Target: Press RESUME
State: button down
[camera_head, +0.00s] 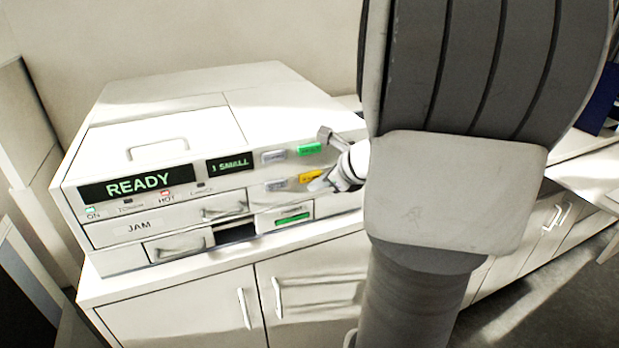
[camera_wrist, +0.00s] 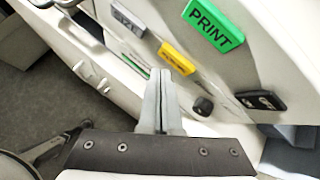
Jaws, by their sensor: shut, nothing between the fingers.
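The machine (camera_head: 250,105) is a white box whose display (camera_head: 138,185) reads READY in green. A yellow button (camera_head: 311,176) sits on its front, partly behind my gripper (camera_head: 318,184); its label is too small to read. In the wrist view the yellow button (camera_wrist: 177,58) lies just beyond the tips of my gripper (camera_wrist: 160,72). The fingers are together and empty. I cannot tell whether they touch the button. I cannot read RESUME on any button.
A green PRINT button (camera_wrist: 213,25) is beside the yellow one, with a grey button (camera_wrist: 127,20) on its other side. A black knob (camera_wrist: 203,106) is right of the fingers. A smaller display (camera_head: 230,164) reads 1 SMALL. A drawer (camera_head: 140,227) is marked JAM.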

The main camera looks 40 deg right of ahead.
jog(key=s, duration=0.2)
jog(key=s+a, duration=0.1)
jog(key=s, duration=0.2)
jog(key=shift+a, duration=0.1)
jog(key=shift+w, duration=0.1)
dwell(0.6)
